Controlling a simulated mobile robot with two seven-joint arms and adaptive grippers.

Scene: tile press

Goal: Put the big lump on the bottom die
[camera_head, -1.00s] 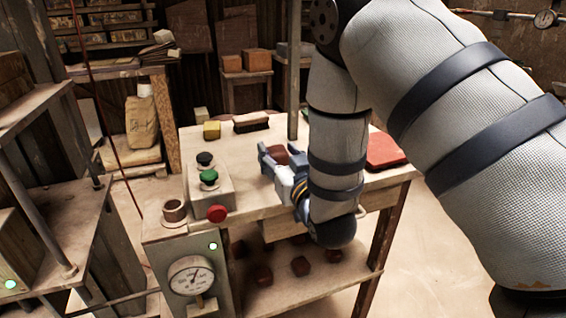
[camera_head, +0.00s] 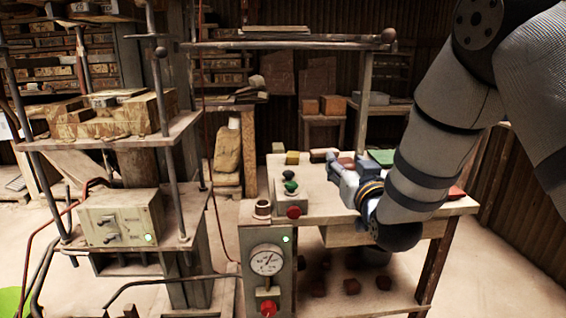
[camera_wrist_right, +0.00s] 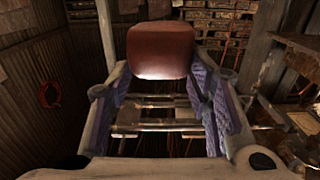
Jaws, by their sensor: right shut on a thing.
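My right gripper (camera_head: 340,170) is shut on a reddish-brown lump (camera_head: 347,162) over the back part of the worktable. In the right wrist view the lump (camera_wrist_right: 160,50) sits between the two fingertips, a smooth block with rounded edges. The press (camera_head: 165,140) stands on the left, with upright rods and a plate. Tan blocks (camera_head: 95,118) rest on that plate. I cannot tell for certain which part is the bottom die. The lump is well to the right of the press and apart from it. My left gripper is not in view.
The worktable (camera_head: 330,205) holds a button box with green, black and red buttons (camera_head: 293,211), a yellow block (camera_head: 292,157) and a brush (camera_head: 322,155). A pressure gauge (camera_head: 267,260) stands before it. Several dark red lumps (camera_head: 351,286) lie on its lower shelf.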

